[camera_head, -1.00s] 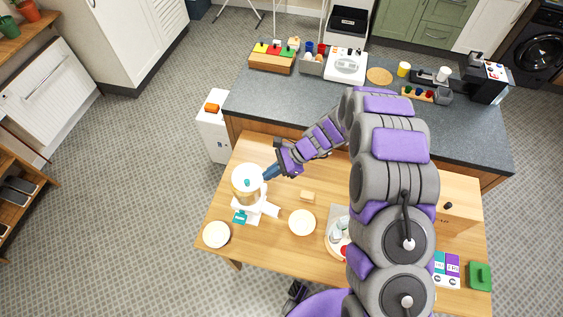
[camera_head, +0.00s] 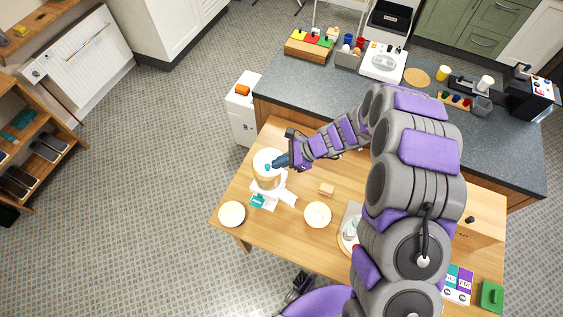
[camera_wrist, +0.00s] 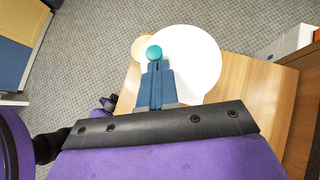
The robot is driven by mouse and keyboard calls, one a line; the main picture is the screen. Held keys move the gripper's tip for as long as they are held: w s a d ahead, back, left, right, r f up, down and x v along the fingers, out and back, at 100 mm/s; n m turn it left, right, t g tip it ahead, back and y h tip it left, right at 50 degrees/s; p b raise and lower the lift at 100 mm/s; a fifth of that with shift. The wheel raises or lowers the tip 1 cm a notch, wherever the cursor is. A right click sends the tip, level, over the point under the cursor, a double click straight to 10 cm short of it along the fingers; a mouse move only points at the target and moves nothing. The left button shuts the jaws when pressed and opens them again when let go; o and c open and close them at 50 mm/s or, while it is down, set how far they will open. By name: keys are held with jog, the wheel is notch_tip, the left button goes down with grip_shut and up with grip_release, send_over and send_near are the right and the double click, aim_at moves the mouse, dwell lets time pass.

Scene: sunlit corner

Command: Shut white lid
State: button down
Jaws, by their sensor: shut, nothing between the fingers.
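The white lid (camera_wrist: 190,62) shows large in the wrist view as a round white disc with a teal knob (camera_wrist: 154,53). In the head view the lid (camera_head: 266,157) is at the top of a white appliance (camera_head: 268,185) with a clear, yellowish bowl, at the left part of the wooden table. My gripper (camera_head: 278,162) is at the right side of the lid. In the wrist view my blue fingers (camera_wrist: 155,72) are together, with their tips right by the teal knob. I cannot tell whether they touch it. The lid hides the bowl's inside.
A white bowl (camera_head: 232,214) stands left of the appliance and another bowl (camera_head: 317,214) to its right. A grey counter (camera_head: 330,105) with several items runs behind the table (camera_head: 285,240).

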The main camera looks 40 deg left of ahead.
jog(key=shift+s+a+f+m+t+y+b, duration=0.1)
jog(key=shift+s+a+m+t+y+b, duration=0.3)
jog(key=shift+m+b, duration=0.35)
jog(key=shift+s+a+m+t+y+b, duration=0.2)
jog(key=shift+s+m+t+b, duration=0.25)
jog(key=shift+b, duration=0.45)
jog(key=shift+m, duration=0.3)
jog(key=shift+w+d+p, duration=0.25)
jog(key=shift+w+p, duration=0.1)
jog(key=shift+w, duration=0.4)
jog(key=shift+w+d, duration=0.1)
jog(key=shift+d, duration=0.15)
jog(key=d+f+v, duration=0.1)
jog(key=v, duration=1.1)
jog(key=shift+w+d+f, duration=0.3)
jog(key=shift+w+d, duration=0.05)
jog(key=shift+w, duration=0.05)
